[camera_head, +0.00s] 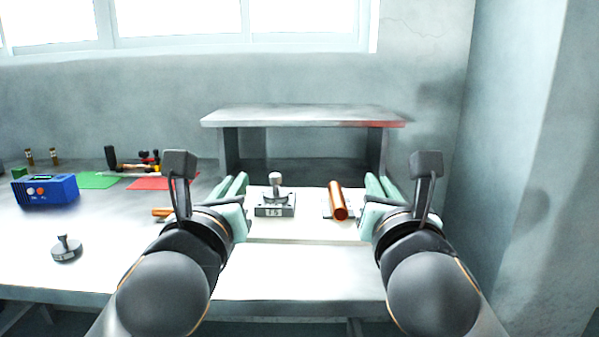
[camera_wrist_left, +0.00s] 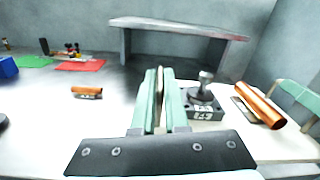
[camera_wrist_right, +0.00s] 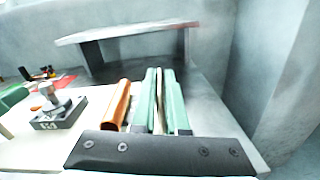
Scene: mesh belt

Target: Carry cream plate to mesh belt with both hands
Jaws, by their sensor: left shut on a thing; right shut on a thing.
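The cream plate (camera_head: 310,230) lies level between my two grippers, carrying a grey knobbed weight on a labelled block (camera_head: 275,205) and a copper tube (camera_head: 338,201). My left gripper (camera_head: 237,186) is shut on its left edge; a pale strip shows between the fingers in the left wrist view (camera_wrist_left: 160,95). My right gripper (camera_head: 378,187) is shut on its right edge, also seen in the right wrist view (camera_wrist_right: 161,100). I cannot tell whether the plate touches the table below. I cannot make out a mesh belt surface; a grey shelf-like frame (camera_head: 290,115) stands behind the plate.
On the white table (camera_head: 110,270) to the left are a knobbed weight (camera_head: 66,249), a blue box (camera_head: 45,190), a green mat (camera_head: 97,181), a red mat (camera_head: 150,183) and a hammer (camera_head: 113,160). A wall column (camera_head: 510,150) stands at right.

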